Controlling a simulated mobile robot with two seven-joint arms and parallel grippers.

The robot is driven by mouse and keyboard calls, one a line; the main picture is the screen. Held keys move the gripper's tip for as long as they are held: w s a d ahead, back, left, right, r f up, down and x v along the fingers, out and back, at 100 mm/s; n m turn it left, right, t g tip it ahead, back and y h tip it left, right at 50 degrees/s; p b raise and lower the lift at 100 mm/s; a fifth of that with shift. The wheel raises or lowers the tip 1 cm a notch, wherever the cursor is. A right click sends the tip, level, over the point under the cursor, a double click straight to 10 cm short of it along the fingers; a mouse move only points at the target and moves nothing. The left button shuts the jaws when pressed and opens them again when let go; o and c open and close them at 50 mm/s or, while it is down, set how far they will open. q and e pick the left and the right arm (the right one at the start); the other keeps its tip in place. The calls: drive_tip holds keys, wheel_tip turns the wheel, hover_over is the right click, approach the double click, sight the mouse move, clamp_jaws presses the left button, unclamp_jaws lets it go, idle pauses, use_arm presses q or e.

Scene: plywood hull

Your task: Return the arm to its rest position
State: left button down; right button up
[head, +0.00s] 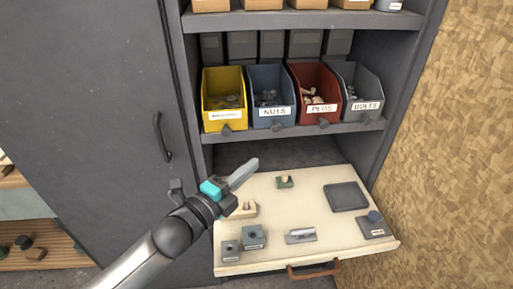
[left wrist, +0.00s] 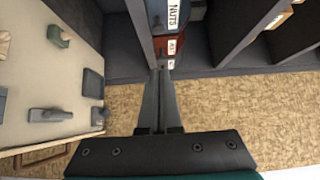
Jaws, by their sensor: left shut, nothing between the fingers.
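My left arm comes in from the lower left of the head view. Its gripper (head: 246,170) is shut and empty, above the back left part of the pulled-out shelf board (head: 315,270). In the left wrist view the two fingers (left wrist: 161,85) lie together with nothing between them. They point toward the cabinet shelf edge, with the board to the left. My right gripper is in neither view.
The board carries small blocks, a grey blue block (head: 253,236), a metal piece (head: 300,236) and a dark square plate (head: 346,196). Above stand yellow (head: 222,115), blue (head: 271,122), red (head: 316,119) and grey bins (head: 362,115). A closed cabinet door (head: 90,120) is at left.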

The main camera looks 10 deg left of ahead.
use_arm(q)
drive_tip(key=s+a+f+n+g+y, duration=0.25)
drive_tip(key=s+f+n+g, duration=0.2)
drive_tip(key=s+n, duration=0.35)
drive_tip(key=s+a+f+n+g+y, duration=0.2)
drive_tip(key=s+f+n+g+y, duration=0.25)
drive_tip(key=s, duration=0.45)
drive_tip(key=s+a+f+n+g+y, duration=0.1)
drive_tip(key=s+a+f+n+g, duration=0.1)
drive_tip(key=s+f+n+g, duration=0.5)
drive_tip(key=s+f+n+t+b, duration=0.1)
drive_tip(key=s+f+n+t, duration=0.15)
drive_tip(key=f, duration=1.85)
drive_tip(key=s+a+f+m+g+b, duration=0.1)
drive_tip(key=s+a+f, duration=0.1)
drive_tip(key=s+f, duration=1.3)
drive_tip(key=shift+s+f, duration=0.15)
drive_tip(key=shift+s, duration=0.5)
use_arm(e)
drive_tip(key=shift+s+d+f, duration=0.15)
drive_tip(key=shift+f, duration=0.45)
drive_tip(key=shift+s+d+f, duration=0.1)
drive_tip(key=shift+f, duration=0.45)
use_arm(q)
drive_tip(key=shift+a+g, duration=0.1)
drive_tip(key=shift+g, duration=0.15)
